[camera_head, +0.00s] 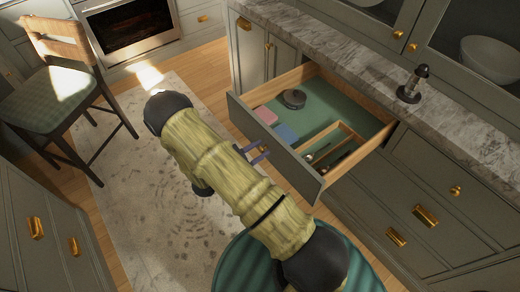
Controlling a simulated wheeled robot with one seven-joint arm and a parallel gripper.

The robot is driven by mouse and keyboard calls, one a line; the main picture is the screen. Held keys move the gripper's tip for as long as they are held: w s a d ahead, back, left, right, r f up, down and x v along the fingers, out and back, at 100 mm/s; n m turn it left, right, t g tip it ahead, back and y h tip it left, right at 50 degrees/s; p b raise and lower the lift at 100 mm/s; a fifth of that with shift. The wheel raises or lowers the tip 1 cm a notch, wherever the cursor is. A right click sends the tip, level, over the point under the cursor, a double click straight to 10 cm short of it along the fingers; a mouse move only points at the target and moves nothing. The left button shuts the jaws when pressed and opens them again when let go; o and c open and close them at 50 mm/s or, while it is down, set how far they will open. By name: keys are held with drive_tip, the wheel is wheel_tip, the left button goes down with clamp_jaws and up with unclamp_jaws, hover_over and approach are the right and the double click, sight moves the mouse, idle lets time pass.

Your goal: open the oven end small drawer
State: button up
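A small drawer (273,151) in the right-hand counter, on the side toward the oven (128,28), stands pulled well out. Its grey-green front faces my arm, and its wooden side walls and green bottom show. My gripper (258,154) is at the outer face of the drawer front, by its gold handle (265,148). Its thin fingers are small and partly behind my arm, so I cannot tell whether they grip the handle. Inside the drawer lie a dark round pot (294,98), pink and blue flat items, and a wooden divider with utensils.
Another closed drawer with a gold knob (455,190) is to the right in the same counter. A marble top (340,50) runs above. A chair (65,90) stands at the left, with cabinets below it. A patterned rug (165,215) covers the clear floor between.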

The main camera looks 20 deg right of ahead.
drive_tip(key=o, duration=0.4)
drive_tip(key=shift+w+r, duration=0.1)
drive_tip(key=shift+w, duration=0.05)
drive_tip(key=shift+c, duration=0.2)
drive_tip(key=b+v, duration=0.1)
drive_tip(key=v, duration=1.6)
drive_tip(key=shift+a+b, duration=0.25)
drive_tip(key=shift+b, duration=0.15)
